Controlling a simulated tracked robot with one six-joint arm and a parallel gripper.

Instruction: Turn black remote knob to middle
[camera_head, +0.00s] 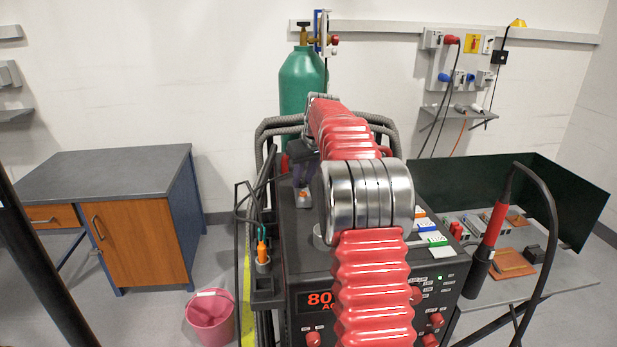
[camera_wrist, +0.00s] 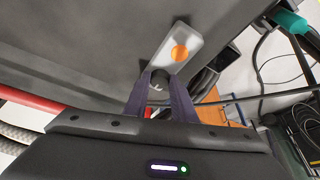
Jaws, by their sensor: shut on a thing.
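The remote is a small light-grey box with an orange round button (camera_wrist: 180,53) on the dark top of the welding machine; it also shows in the camera_head view (camera_head: 303,199). The black knob (camera_wrist: 160,77) sits at the near end of this box in the wrist view. My gripper (camera_wrist: 160,84) has its two dark purple fingers on either side of the knob, shut on it. In the camera_head view my gripper (camera_head: 303,180) points down at the box, and the knob is hidden. The knob's exact setting cannot be read.
A green gas cylinder (camera_head: 300,78) stands behind the machine. Hoses and cables run along the machine's left side, with an orange-handled tool (camera_head: 261,252) in a holder. A work table (camera_head: 560,285) with a dark green screen is at the right. A pink bucket (camera_head: 210,318) stands left.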

